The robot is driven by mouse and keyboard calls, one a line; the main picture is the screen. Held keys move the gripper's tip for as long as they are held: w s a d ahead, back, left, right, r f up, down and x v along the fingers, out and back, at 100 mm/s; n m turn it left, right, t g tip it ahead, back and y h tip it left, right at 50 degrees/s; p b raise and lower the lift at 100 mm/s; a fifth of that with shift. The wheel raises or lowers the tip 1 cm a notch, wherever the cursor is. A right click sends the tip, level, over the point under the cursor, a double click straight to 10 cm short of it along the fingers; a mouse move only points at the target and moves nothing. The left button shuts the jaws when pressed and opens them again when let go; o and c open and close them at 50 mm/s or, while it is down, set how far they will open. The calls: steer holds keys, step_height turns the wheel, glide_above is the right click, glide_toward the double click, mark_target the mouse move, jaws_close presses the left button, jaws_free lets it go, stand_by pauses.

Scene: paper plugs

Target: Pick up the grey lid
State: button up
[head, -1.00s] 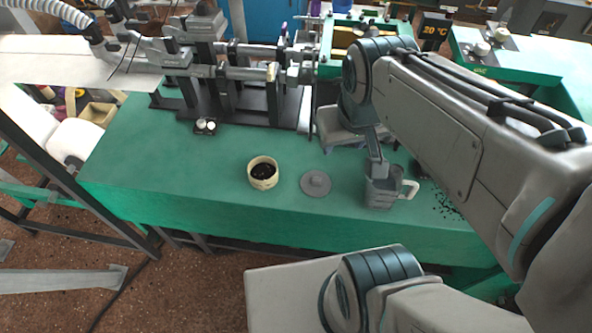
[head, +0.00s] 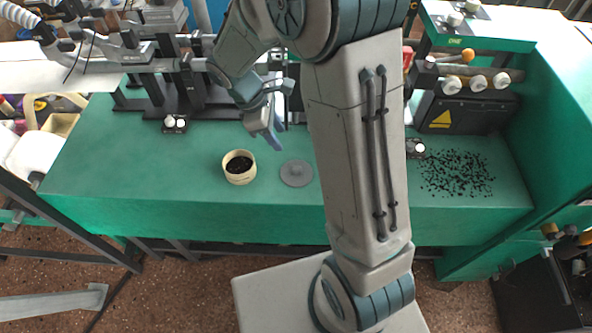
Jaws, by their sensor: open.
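The grey lid (head: 296,173) is a flat disc with a small raised knob. It lies on the green bench top, right of a cream round pot (head: 239,167) with dark contents, and apart from it. My gripper (head: 275,140) hangs above the bench, behind and a little left of the lid in the picture. It points down and is open, with nothing seen between its fingers. It does not touch the lid. The lid is in full view, with my arm just to its right.
The green bench (head: 120,180) is clear left of the pot. Black metal machinery (head: 185,85) stands along the back. Dark granules (head: 455,174) are scattered at the right, near a black box with a yellow warning sign (head: 440,119). My arm hides the bench's middle right.

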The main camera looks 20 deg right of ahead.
steer(key=f, duration=0.1)
glide_above(296, 168)
steer(key=a, duration=0.2)
steer(key=f, duration=0.7)
steer(key=shift+w+d+f, duration=0.15)
steer(key=shift+w+f, duration=0.15)
steer(key=shift+w, duration=0.05)
steer(key=shift+a+p+x, duration=0.15)
steer(key=shift+p+x, duration=0.05)
steer(key=shift+x, duration=1.1)
steer(key=shift+a+p+x, duration=0.1)
steer(key=shift+p+x, duration=0.1)
steer(key=shift+x, duration=1.1)
steer(key=shift+f, duration=0.1)
steer(key=shift+a, duration=0.1)
steer(key=shift+c, duration=0.3)
jaws_close()
